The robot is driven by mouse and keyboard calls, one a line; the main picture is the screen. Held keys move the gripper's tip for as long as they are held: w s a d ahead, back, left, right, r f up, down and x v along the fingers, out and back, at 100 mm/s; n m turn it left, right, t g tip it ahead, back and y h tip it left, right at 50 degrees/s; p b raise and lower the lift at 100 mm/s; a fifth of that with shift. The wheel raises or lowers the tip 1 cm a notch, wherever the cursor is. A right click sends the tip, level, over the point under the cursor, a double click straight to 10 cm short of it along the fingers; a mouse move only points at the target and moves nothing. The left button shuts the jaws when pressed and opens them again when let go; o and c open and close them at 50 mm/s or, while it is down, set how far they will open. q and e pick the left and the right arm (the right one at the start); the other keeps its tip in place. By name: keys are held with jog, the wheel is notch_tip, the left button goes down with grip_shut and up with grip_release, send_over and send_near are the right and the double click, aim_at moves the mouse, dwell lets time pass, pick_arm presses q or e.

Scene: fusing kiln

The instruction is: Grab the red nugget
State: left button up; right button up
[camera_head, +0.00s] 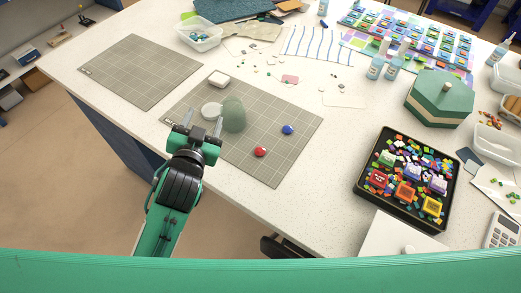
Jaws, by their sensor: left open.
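The red nugget (261,152) is a small red piece lying on the right-hand grey gridded mat (282,112), near the mat's front edge. My left gripper (202,124) is open and empty at the left part of that mat, pointing away from me. The red nugget is to the right of the gripper and a little lower in the picture, well apart from it. A blue nugget (288,129) lies on the same mat, behind and to the right of the red one. My right gripper does not show.
A black tray (358,185) of colourful pieces and a green hexagonal kiln (440,98) stand right. The left mat (140,70) is bare.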

pick_arm(q)
jog(key=d+r+m+t+h, duration=0.2)
jog(key=d+r+m+h, duration=1.1)
jog(key=r, duration=0.4)
jog(key=s+d+m+g+h, duration=0.4)
jog(key=d+m+g, duration=0.3)
jog(key=m+g, duration=0.3)
jog(key=s+d+m+g+h, duration=0.45)
jog(key=d+m+g, duration=0.25)
jog(key=m+g, duration=0.3)
jog(key=m+t+y+p, duration=0.1)
jog(key=m+y+p, duration=0.4)
jog(key=y, duration=1.8)
send_over(260, 149)
jog(key=b, duration=0.2)
notch_tip(260, 149, down, 25)
jog(key=shift+r+m, duration=0.15)
jog(key=shift+m, duration=0.85)
jog(key=shift+f+p, duration=0.5)
jog(key=shift+f, duration=0.05)
notch_tip(260, 149, down, 3)
jog(key=shift+s+f+p, duration=0.1)
jog(key=shift+f+p, duration=0.05)
jog(key=shift+p, duration=0.65)
jog(key=shift+f, duration=0.45)
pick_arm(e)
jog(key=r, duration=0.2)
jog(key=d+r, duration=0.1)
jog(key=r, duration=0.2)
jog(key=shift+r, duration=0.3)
